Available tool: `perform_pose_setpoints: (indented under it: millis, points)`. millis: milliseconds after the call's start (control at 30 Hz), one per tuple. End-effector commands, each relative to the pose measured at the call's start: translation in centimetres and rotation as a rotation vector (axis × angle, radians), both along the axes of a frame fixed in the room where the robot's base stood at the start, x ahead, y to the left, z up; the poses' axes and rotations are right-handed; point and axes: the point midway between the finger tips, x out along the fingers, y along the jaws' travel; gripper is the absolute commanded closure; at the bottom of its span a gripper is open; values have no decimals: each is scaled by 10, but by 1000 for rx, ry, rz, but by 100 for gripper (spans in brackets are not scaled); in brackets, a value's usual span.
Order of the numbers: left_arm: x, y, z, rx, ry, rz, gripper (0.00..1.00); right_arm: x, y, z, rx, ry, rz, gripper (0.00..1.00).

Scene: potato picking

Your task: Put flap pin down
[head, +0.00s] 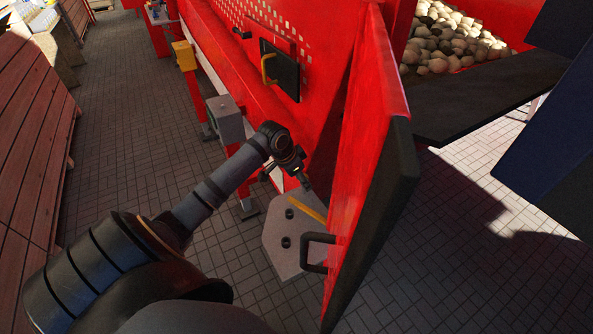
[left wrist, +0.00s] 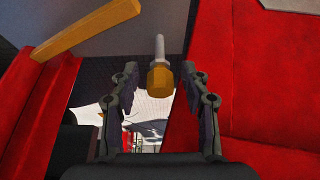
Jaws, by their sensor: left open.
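The flap pin (left wrist: 160,80) shows in the left wrist view, with a yellow head and a grey shaft. It is between the two fingers of my left gripper (left wrist: 159,78), which is open, with a gap on each side. I cannot tell what the pin rests on. In the head view my left gripper (head: 306,182) is beside the red flap (head: 370,150), above a grey plate (head: 283,240) with dark holes. A yellow bar (head: 308,210) is by the plate and shows at upper left in the wrist view (left wrist: 88,28). My right gripper is not in view.
A black handle (head: 316,254) sticks out from the flap near the plate. A red machine wall (head: 240,60) with a yellow-handled black panel (head: 279,70) runs behind. Potatoes (head: 445,38) lie in a red bin at top right. Paved floor (head: 130,150) is open at left.

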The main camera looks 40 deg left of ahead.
Motion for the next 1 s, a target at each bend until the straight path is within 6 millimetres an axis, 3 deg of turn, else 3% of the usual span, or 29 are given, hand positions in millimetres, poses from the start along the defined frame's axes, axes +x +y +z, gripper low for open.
perform_pose_setpoints:
  millis: [200, 400, 600, 1000]
  points:
    - [-20, 10, 50, 12, 0, -4, 54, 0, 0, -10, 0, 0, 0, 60]
    - [-31, 15, 80, 8, 2, -2, 54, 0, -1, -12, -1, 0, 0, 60]
    - [-36, 15, 92, 2, 1, -1, 54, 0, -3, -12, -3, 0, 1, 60]
    - [-36, 15, 93, -2, 1, 1, 54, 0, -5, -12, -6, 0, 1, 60]
